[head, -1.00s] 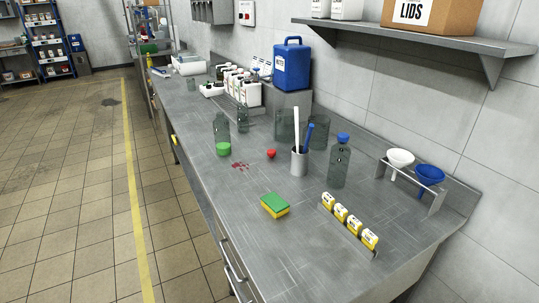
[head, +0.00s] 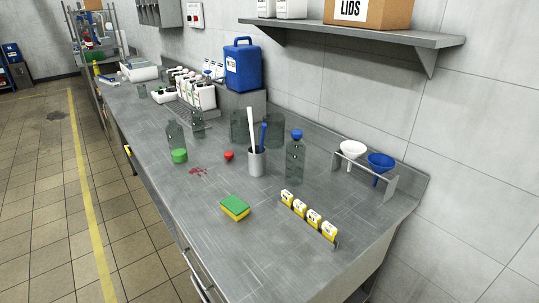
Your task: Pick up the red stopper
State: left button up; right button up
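The red stopper (head: 229,155) is small and lies on the grey metal bench (head: 270,235) in the head view, just left of a grey cup (head: 257,164) that holds a white rod and a blue rod. A red stain (head: 198,171) marks the bench to the left of the stopper. Neither of my grippers shows in the head view.
A green cap (head: 180,156), clear bottles (head: 295,160), a green and yellow sponge (head: 235,207) and yellow-labelled blocks (head: 307,216) surround the stopper. Funnels (head: 380,161) stand in a rack at right. A blue jug (head: 242,66) is behind.

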aim_at(228, 156)
jog(key=i+j+z, duration=0.1)
jog(key=j+z, duration=1.05)
jog(key=i+l, duration=0.05)
jog(key=l, duration=0.05)
